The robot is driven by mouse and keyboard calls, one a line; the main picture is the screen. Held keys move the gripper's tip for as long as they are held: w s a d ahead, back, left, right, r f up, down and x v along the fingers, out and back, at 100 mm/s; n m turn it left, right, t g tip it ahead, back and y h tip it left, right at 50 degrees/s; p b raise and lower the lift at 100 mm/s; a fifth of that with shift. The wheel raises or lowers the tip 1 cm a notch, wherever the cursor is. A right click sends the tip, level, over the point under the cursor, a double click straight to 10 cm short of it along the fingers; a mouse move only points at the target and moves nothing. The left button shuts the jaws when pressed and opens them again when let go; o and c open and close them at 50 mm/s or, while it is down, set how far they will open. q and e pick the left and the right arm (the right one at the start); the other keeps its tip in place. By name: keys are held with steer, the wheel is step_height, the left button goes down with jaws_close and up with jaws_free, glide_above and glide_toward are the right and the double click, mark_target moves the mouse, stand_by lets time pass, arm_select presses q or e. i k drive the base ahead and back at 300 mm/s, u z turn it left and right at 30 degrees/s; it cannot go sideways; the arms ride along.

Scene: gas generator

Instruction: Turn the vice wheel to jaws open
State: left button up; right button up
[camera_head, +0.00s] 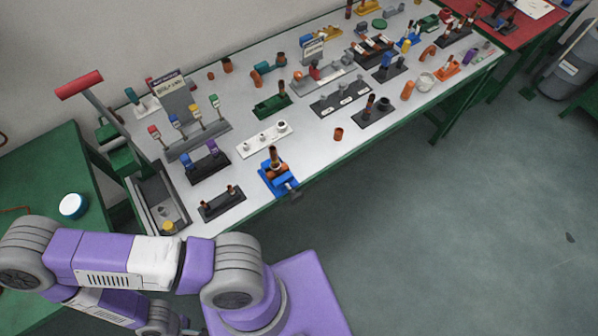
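A small blue vice (280,182) sits at the front edge of the long white-topped bench. An orange-brown piece with an upright dark rod stands at its jaws. A small dark part at its front, overhanging the bench edge, looks like the vice wheel (295,195). It is too small to tell how far the jaws are open. My purple and grey arm crosses the lower left, in front of the bench and apart from the vice. Neither gripper can be made out.
The white bench (315,185) holds several fixtures. A black block (222,203) with two pegs stands left of the vice, and a white strip (262,139) lies behind it. A red-handled lever (80,85) rises at the left. The floor (450,220) right of the bench is clear.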

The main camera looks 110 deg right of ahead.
mark_target(297, 197)
steer(key=u, duration=0.05)
steer(key=k, duration=1.9)
steer(key=z, duration=1.65)
